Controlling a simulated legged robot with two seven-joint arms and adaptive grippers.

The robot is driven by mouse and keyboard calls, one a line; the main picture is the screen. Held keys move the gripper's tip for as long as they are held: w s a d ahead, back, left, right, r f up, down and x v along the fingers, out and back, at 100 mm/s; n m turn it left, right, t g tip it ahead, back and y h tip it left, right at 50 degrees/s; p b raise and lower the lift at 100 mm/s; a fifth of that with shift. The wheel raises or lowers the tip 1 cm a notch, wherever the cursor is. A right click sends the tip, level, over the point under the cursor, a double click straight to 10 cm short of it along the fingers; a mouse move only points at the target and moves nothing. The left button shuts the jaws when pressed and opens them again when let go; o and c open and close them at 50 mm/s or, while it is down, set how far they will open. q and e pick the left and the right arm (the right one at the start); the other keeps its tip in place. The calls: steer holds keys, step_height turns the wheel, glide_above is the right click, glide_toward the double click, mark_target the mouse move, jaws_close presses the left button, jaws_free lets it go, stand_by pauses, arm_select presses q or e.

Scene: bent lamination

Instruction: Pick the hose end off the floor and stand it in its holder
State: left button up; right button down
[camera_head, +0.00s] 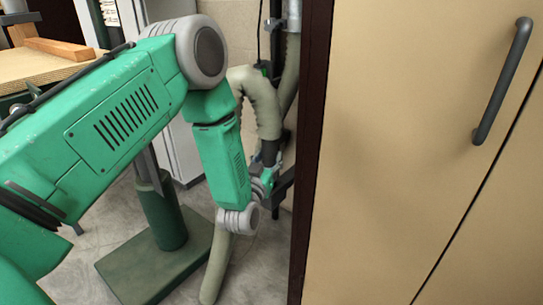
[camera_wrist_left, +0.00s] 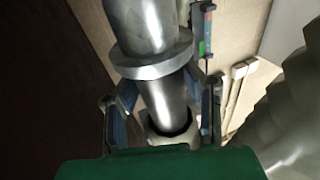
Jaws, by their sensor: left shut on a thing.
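My left gripper (camera_head: 268,180) is beside the dark upright at the cabinet's left edge, shut on the hose end. In the left wrist view the hose end (camera_wrist_left: 153,68) is a shiny metal pipe with a wide collar, between the gripper's blue-grey fingers (camera_wrist_left: 165,105). Its lower part meets a pale ring with a dark opening (camera_wrist_left: 175,135); I cannot tell whether it is inside. In the head view the beige hose (camera_head: 262,100) arches down to a dark cuff just above the gripper. A dark bracket (camera_head: 283,184), perhaps the holder, is next to the gripper and partly hidden.
A tan cabinet (camera_head: 400,150) with a dark edge fills the right side. A workbench (camera_head: 35,68) stands at the upper left. A green pedestal base (camera_head: 150,262) stands on the floor under my arm. Another beige hose length (camera_head: 217,268) reaches the grey floor.

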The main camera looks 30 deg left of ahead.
arm_select(q)
steer(key=shift+a+f, duration=0.2)
steer(key=shift+a, duration=0.25)
steer(key=shift+d+r, duration=0.2)
steer(key=shift+d, duration=0.35)
steer(key=shift+s+a+f, duration=0.1)
steer(key=shift+a+f, duration=0.05)
steer(key=shift+a, duration=0.45)
steer(key=shift+d+p, duration=0.3)
steer(key=shift+d, duration=0.3)
arm_select(e)
steer(key=shift+a+r, duration=0.1)
steer(key=shift+r, duration=0.15)
arm_select(q)
steer(key=shift+a, duration=0.2)
arm_select(e)
steer(key=shift+a, duration=0.15)
